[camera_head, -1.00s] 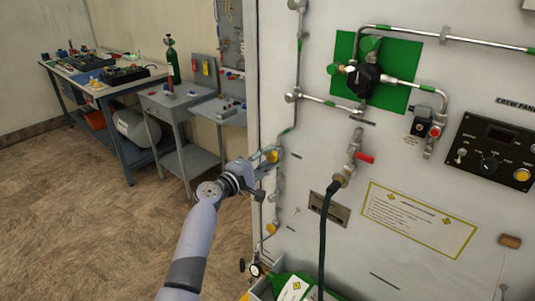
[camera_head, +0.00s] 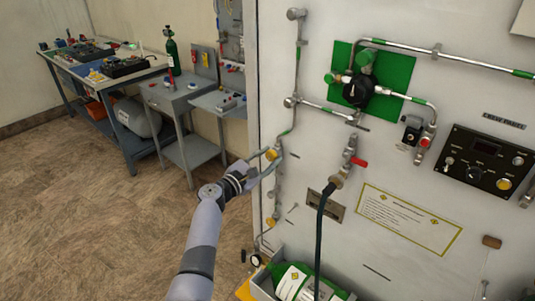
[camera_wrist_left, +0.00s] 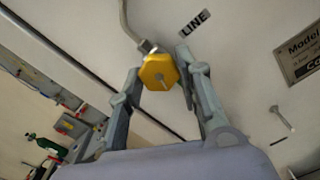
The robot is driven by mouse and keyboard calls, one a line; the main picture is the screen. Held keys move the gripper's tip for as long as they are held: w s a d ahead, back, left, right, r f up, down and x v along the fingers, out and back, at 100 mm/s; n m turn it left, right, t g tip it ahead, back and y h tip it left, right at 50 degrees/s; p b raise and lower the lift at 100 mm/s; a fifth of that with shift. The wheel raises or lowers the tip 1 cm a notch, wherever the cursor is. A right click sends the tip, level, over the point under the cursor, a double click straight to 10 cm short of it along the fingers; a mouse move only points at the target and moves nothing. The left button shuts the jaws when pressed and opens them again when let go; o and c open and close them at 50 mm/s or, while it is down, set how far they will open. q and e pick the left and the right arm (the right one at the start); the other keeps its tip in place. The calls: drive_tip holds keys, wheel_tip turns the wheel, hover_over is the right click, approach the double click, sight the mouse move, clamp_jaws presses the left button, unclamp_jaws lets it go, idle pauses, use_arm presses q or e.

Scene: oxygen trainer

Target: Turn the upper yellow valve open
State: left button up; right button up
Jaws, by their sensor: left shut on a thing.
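The upper yellow valve (camera_head: 272,155) is a small yellow knob on the thin vertical pipe near the panel's left edge. In the left wrist view it shows as a yellow hexagonal knob (camera_wrist_left: 160,72) between the two fingers. My left gripper (camera_head: 269,161) reaches it from the left and is shut on it, one finger on each side. A lower yellow valve (camera_head: 270,222) sits on the same pipe line further down, clear of the gripper. My right gripper is not in view.
The white panel (camera_head: 400,165) carries pipes, a green plate with a black regulator (camera_head: 357,90) and a red-handled valve (camera_head: 359,163) with a dark hose.

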use_arm(q)
drive_tip(key=shift+f+n+p, duration=0.1)
drive_tip(key=shift+n+p, duration=0.65)
drive_tip(key=shift+n, duration=0.75)
drive_tip(key=o, duration=1.1)
drive_tip(key=shift+o, duration=0.2)
drive_tip(key=v, duration=1.2)
